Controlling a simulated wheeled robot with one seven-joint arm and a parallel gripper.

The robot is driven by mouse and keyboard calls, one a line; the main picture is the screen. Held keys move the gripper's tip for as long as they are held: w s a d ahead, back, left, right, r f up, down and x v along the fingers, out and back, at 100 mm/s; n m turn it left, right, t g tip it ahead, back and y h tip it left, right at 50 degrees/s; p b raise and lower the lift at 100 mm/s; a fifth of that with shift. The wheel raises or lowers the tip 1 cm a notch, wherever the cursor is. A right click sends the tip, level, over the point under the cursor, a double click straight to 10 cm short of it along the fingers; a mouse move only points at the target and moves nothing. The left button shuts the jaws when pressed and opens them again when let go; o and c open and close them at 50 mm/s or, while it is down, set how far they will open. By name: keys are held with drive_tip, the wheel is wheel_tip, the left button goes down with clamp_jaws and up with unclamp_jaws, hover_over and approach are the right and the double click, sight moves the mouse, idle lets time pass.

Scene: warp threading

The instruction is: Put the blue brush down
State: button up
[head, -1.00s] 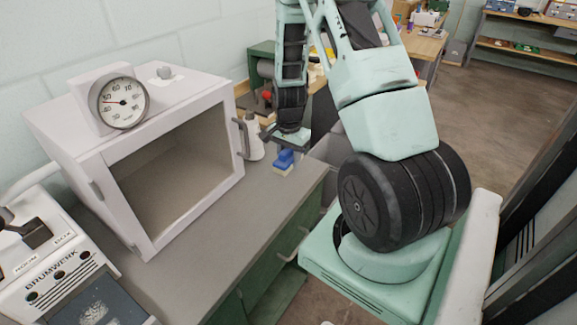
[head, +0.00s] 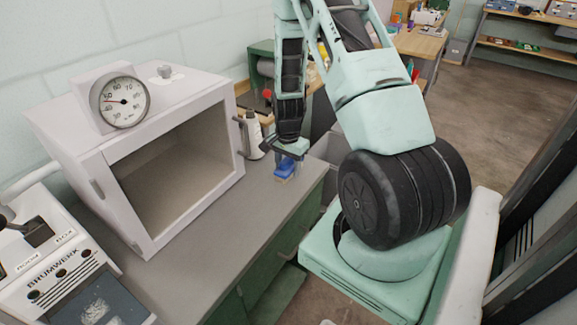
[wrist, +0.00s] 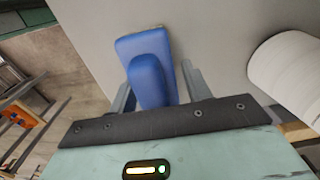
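The blue brush (head: 285,168) is in my gripper (head: 288,156), low over the grey bench top (head: 225,215) near its right edge. It has a blue handle and body and a pale bristle side facing down. In the wrist view the brush (wrist: 150,75) lies between the two fingers of my gripper (wrist: 160,88), which are shut on it. I cannot tell whether the bristles touch the bench.
A white oven-like box (head: 165,150) with an open front and a dial stands left of the brush. A white bottle (head: 253,137) stands just behind it; a white cylinder (wrist: 290,72) shows in the wrist view. The bench's front middle is clear.

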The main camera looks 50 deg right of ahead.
drive_tip(key=shift+s+f, duration=0.35)
drive_tip(key=shift+s, duration=0.3)
drive_tip(key=shift+d+r, duration=0.1)
drive_tip(key=shift+r, duration=0.35)
drive_tip(key=r, duration=0.4)
drive_tip(key=r+b, duration=0.1)
drive_tip(key=r, duration=0.7)
drive_tip(key=shift+w, duration=0.35)
